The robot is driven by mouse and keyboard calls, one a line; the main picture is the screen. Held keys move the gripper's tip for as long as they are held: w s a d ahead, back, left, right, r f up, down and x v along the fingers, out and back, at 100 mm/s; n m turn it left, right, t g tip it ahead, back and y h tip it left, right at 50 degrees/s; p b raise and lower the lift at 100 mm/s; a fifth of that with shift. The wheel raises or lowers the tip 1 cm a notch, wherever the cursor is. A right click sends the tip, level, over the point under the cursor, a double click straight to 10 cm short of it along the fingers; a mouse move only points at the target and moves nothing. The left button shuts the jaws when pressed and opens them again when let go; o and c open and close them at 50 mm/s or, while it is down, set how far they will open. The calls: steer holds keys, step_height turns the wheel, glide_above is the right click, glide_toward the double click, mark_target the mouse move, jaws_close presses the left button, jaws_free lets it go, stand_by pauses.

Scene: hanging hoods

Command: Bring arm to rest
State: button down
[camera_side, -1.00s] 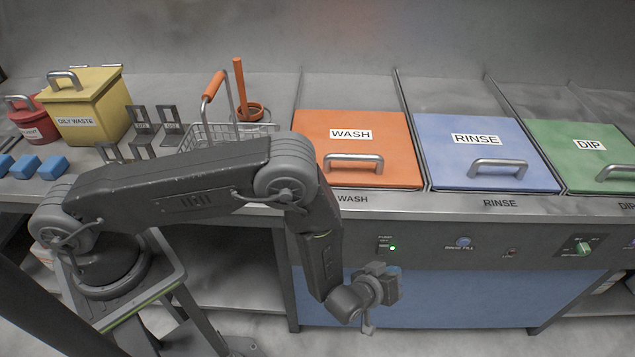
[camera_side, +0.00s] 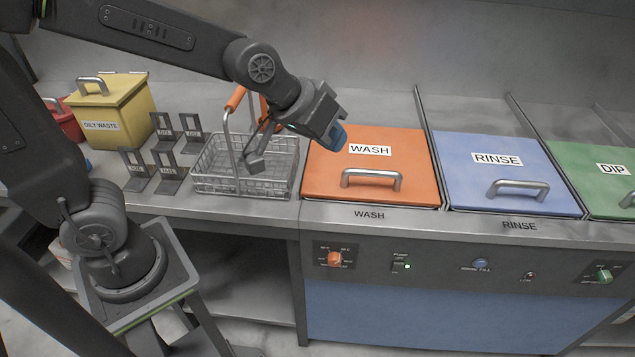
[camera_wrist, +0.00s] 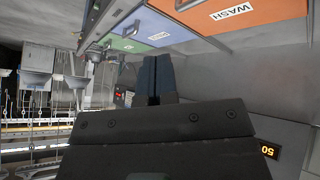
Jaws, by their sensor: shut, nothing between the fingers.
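My gripper (camera_side: 336,137) is raised over the counter, in front of the back left part of the closed orange WASH lid (camera_side: 415,190) in the side view. Its blue fingertips also show in the wrist view (camera_wrist: 155,79), close together with nothing between them. My wrist overlaps the wire basket (camera_side: 215,180) in the picture; I cannot tell the gap. The basket looks empty, and its orange-gripped handle stands up, partly hidden by my arm.
The blue RINSE lid (camera_side: 540,200) and green DIP lid (camera_side: 590,160) are closed. A yellow OILY WASTE bin (camera_side: 135,105), a red bin (camera_side: 66,122) and several grey stands (camera_side: 170,185) are at left. The counter's front edge (camera_side: 440,222) runs below the lids.

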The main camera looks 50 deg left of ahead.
steer(key=s+a+r+g+y, duration=0.1)
steer(key=s+a, duration=0.2)
steer(key=s, duration=0.4)
steer(key=s+a+m+y, duration=0.1)
steer(key=s+a, duration=0.3)
steer(key=s, duration=0.3)
steer(key=shift+s+a+r+g, duration=0.2)
steer(key=shift+a+r+g, duration=0.1)
steer(key=shift+r+g, duration=0.1)
